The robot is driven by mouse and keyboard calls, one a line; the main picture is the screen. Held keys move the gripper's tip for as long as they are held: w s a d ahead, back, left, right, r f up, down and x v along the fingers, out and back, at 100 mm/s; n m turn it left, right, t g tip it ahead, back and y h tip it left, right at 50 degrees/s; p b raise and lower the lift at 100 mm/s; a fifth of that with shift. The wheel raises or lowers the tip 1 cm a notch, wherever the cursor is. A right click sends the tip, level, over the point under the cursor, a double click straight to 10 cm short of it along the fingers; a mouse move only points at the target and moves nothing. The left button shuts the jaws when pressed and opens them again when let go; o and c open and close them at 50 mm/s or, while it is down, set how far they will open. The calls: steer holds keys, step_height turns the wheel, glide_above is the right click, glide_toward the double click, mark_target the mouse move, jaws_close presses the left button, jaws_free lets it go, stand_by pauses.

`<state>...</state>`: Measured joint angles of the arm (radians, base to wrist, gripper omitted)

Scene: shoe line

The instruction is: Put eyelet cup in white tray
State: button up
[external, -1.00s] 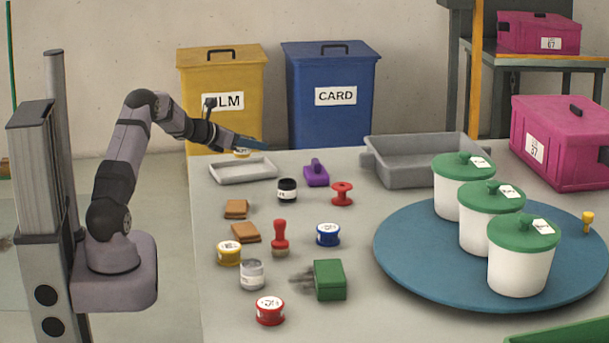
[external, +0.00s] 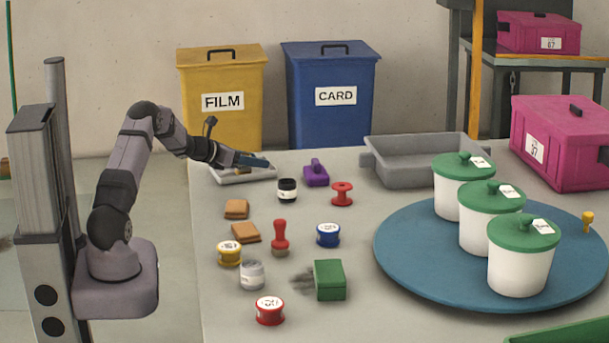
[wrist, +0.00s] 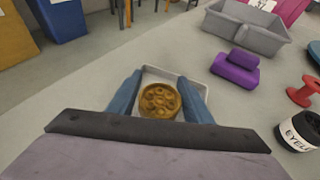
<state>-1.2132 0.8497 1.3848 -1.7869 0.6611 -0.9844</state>
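The white tray (external: 230,178) lies at the back left of the table, below my gripper (external: 268,163). In the wrist view, a round gold-brown cup (wrist: 159,101) with round shapes on its top sits between my blue fingers (wrist: 159,76). The fingers appear to press on both its sides, and the tray rim (wrist: 199,86) shows behind it. The cup is hidden in the external view, and I cannot tell if it touches the tray floor. A black cup (external: 287,190) with a white label stands right of the tray; in the wrist view its label (wrist: 296,134) begins "EYELE".
A purple tool (external: 316,174) and a red spool (external: 342,193) stand right of the tray. A grey bin (external: 425,158) is behind them. Brown pads (external: 237,209) and several coloured cups lie nearer. White tubs (external: 489,230) stand on a blue turntable (external: 410,270).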

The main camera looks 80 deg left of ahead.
steer(key=shift+s+r, duration=0.15)
steer(key=shift+r, duration=0.1)
steer(key=p+v, duration=0.1)
steer(key=v, duration=1)
steer(key=shift+s+d, duration=0.25)
steer(key=shift+d, duration=0.05)
